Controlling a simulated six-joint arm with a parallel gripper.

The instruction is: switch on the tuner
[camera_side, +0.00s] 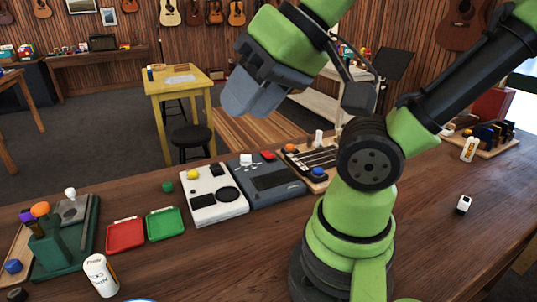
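No device carries a readable tuner label. I cannot tell which is the tuner, or whether either is on. My gripper (240,97) hangs in the air above and behind these boxes, touching nothing visible. Its grey fingers look close together, but the gap between them is not visible.
Red (125,235) and green (164,223) trays and a dark green stand (62,246) with knobs are at left. A white bottle (101,275) stands in front. A stringed board (313,160) is partly behind my arm. A small white item (463,204) lies right, with clear bench around it.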

